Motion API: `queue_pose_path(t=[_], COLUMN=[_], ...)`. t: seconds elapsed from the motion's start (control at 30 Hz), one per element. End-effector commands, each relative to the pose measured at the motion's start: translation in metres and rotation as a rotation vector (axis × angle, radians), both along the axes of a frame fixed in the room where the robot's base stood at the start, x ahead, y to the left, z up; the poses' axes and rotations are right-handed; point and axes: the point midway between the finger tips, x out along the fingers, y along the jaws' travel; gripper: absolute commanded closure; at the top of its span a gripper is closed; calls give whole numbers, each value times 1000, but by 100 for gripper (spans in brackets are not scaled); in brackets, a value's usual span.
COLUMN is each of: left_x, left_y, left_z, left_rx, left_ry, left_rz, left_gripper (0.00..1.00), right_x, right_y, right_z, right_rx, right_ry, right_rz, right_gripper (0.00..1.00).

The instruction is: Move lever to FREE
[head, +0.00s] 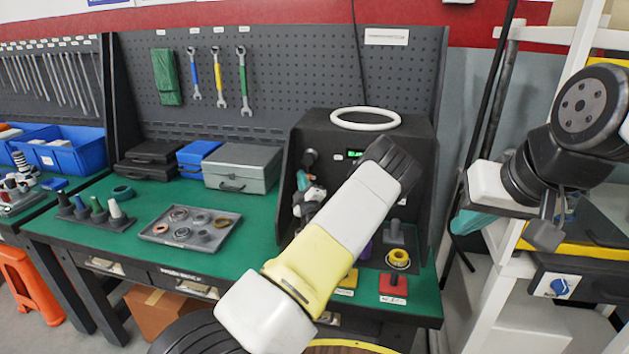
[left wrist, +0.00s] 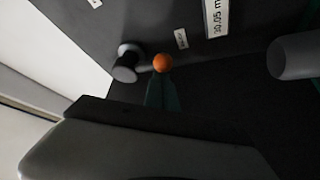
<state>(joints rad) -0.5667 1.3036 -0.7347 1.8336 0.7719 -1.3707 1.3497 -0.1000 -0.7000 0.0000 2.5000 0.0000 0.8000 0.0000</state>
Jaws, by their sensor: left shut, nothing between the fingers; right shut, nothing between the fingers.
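The black test station (head: 412,125) stands on the right of the green bench. In the left wrist view an orange ball (left wrist: 162,62), seemingly the lever's knob, shows right at the tips of my left gripper (left wrist: 162,84). I cannot tell whether they touch. The lever's shaft and its FREE marking are not readable. In the head view my left gripper (head: 303,181) is at the station's left inner side, shut and empty, partly hidden by my forearm. My right gripper (head: 472,222) is shut and empty, out to the right of the bench.
A dark round knob (left wrist: 127,62) sits left of the orange ball, and a grey cylinder (left wrist: 295,56) is to the right. A white ring (head: 365,118) lies on top of the station. A grey tray (head: 158,236) with seals and a grey case (head: 241,167) are further left.

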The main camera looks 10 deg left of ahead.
Motion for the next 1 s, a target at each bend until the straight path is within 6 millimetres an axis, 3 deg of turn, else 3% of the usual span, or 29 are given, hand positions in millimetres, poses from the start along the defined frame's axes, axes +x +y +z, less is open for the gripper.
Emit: queue_pose_path(t=[1.0], left_x=[-1], left_y=[-9], left_z=[-1], left_rx=[-149], left_ry=[4], left_rz=[-1], left_gripper=[100], right_x=[0], right_y=[0], right_z=[0], right_rx=[0], right_ry=[0], right_rz=[0], right_gripper=[100])
